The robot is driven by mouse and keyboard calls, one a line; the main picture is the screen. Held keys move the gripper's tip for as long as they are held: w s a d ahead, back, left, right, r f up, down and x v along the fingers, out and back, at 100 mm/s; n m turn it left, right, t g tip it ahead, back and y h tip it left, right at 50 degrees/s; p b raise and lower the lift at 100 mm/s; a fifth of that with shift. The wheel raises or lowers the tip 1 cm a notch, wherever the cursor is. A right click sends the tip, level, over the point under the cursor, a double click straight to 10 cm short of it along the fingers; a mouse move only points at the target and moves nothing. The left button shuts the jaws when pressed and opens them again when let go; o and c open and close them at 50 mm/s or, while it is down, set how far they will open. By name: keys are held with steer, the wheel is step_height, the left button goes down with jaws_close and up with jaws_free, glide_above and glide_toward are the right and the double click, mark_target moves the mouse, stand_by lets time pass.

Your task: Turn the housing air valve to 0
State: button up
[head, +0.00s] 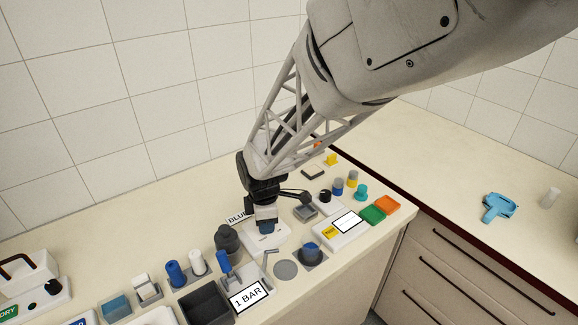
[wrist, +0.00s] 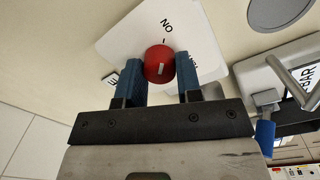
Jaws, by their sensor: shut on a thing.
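A round red knob (wrist: 157,64) with a short white mark sits on a white plate (wrist: 195,28) in the wrist view. The white mark points roughly toward a small black tick beside the printed letters "NO". Other lettering on the plate is partly hidden. My gripper (wrist: 160,72) has its two blue fingers shut on the red knob, one on each side. In the head view my gripper (head: 265,226) reaches down onto the white plate (head: 280,237) and hides the knob. No "0" marking is legible.
To the plate's lower left stands a box labelled "1 BAR" (head: 249,296) with a blue handle (head: 223,261) and a bent metal rod. A dark round object (head: 227,238) stands close left. A grey disc (head: 286,268) and a blue-topped knob (head: 310,251) are close right.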

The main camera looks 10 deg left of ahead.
steer(key=shift+r, duration=0.1)
steer(key=o, duration=0.9)
steer(key=shift+o, duration=0.2)
steer(key=shift+s+r, duration=0.1)
steer(key=shift+r, duration=3.75)
